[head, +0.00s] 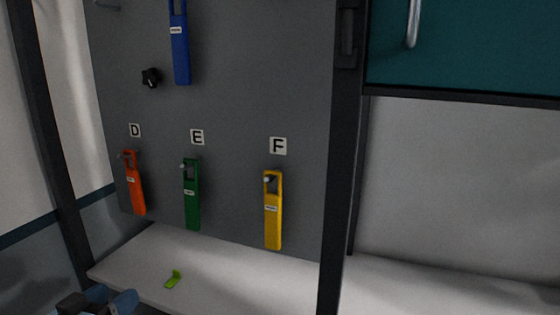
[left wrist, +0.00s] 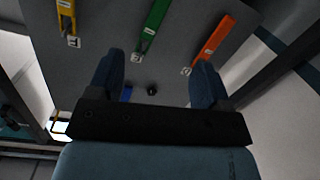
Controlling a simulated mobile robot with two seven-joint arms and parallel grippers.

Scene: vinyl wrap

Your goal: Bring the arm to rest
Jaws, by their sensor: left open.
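My left gripper (head: 110,297) shows at the bottom left edge of the head view, low in front of the white shelf. Its two blue fingers stand apart with nothing between them. In the left wrist view the gripper (left wrist: 156,80) is also open and empty, with the grey panel behind it, seen upside down. The rest of the left arm is mostly out of the head view. My right gripper is in neither view.
A grey panel (head: 235,100) holds orange (head: 137,195), green (head: 192,205), yellow (head: 272,225) and blue (head: 181,50) hanging tools. A small lime-green piece (head: 173,280) lies on the white shelf (head: 225,280). A dark post (head: 340,180) stands right of the panel.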

